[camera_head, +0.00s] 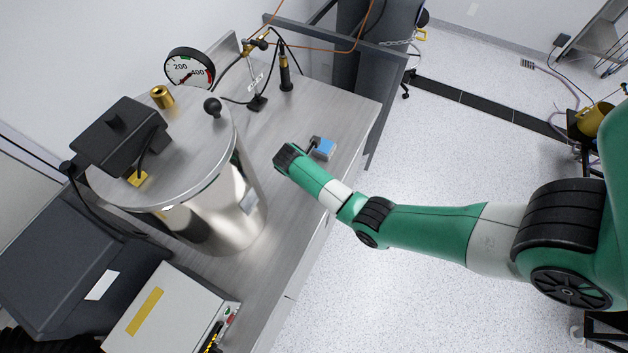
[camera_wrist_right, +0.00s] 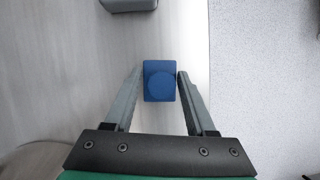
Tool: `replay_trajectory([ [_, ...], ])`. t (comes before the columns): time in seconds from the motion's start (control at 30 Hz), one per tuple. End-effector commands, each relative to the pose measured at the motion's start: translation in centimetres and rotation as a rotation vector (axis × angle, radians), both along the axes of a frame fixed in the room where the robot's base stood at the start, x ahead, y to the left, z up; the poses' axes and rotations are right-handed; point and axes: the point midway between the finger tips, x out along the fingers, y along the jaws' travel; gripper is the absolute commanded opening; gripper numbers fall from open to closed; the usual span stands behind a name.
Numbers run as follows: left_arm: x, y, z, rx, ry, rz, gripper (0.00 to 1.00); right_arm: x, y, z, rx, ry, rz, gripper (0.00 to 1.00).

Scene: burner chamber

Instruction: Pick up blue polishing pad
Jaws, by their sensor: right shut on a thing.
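The blue polishing pad (camera_wrist_right: 159,84) is a small blue block with a round raised face, between the two fingers of my right gripper (camera_wrist_right: 161,71) in the right wrist view. The gripper is shut on it, with one finger along each side. In the head view the blue pad (camera_head: 326,148) shows near the bench's right edge, at the end of my right arm. I cannot tell if the pad is off the bench top. My left gripper is in neither view.
A shiny metal chamber (camera_head: 225,195) stands left of my right gripper on the grey bench (camera_head: 345,105). A pressure gauge (camera_head: 190,68) and a stand with cables are behind. A grey object (camera_wrist_right: 128,4) lies beyond the pad. Open floor is to the right.

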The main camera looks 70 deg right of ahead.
Motion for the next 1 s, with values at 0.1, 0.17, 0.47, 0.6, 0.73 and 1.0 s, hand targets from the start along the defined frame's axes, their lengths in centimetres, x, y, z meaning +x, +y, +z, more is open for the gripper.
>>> replay_trajectory([
  [0.1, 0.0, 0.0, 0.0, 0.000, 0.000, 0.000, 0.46, 0.0, 0.0, 0.0, 0.000, 0.000, 0.000, 0.00],
  [0.17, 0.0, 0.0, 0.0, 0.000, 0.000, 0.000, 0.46, 0.0, 0.0, 0.0, 0.000, 0.000, 0.000, 0.00],
  [0.47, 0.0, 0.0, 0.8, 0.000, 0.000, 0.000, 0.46, 0.1, 0.0, 2.0, -0.002, -0.003, -0.001, 0.00],
  [0.6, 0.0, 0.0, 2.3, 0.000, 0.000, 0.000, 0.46, -0.5, 1.4, 5.5, -0.003, -0.003, 0.004, 0.00],
  [0.73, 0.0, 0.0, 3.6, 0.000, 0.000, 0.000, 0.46, -1.8, 4.2, 9.1, -0.001, -0.005, 0.005, 0.00],
  [1.0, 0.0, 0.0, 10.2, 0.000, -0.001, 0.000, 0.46, -4.8, 10.2, 12.8, 0.000, 0.004, 0.006, 0.00],
])
